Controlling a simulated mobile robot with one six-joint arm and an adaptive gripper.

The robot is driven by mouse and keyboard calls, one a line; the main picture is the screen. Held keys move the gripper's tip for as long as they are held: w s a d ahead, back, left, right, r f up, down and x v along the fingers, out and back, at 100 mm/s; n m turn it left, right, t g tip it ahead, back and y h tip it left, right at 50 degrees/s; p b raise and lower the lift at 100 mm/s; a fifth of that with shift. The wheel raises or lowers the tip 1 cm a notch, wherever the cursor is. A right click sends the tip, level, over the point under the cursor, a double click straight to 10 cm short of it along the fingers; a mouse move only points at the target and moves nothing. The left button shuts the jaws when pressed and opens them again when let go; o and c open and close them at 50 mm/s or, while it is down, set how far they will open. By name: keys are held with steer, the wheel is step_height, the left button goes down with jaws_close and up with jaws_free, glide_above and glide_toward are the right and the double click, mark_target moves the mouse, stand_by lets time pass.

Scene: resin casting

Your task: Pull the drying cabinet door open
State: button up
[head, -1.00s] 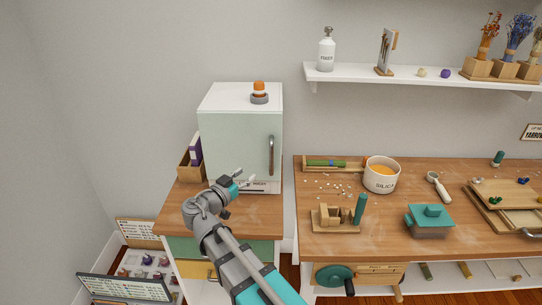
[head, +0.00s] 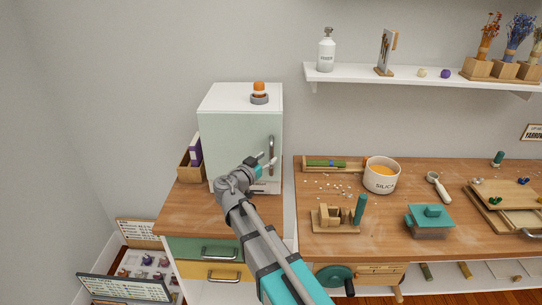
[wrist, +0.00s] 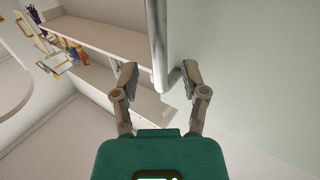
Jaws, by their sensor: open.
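The drying cabinet (head: 227,135) is a pale green box with a white top, standing shut on the left wooden counter. Its grey vertical bar handle (head: 271,150) is on the right side of the door. In the wrist view, the handle (wrist: 157,45) runs down from the top, its lower end near the gap between my fingers. My gripper (head: 268,160) is open in front of the lower part of the handle. In the wrist view, my gripper (wrist: 159,82) has its two fingers apart, one on each side of the handle's end. Contact cannot be told.
An orange-capped item (head: 259,93) stands on the cabinet top. A wooden box with a purple item (head: 195,150) is left of the cabinet. The right workbench (head: 390,222) holds a white pot (head: 381,175) and tools. Drawers (head: 210,250) are below the left counter.

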steer(key=shift+x, duration=1.35)
steer(key=shift+c, duration=0.2)
jaws_close()
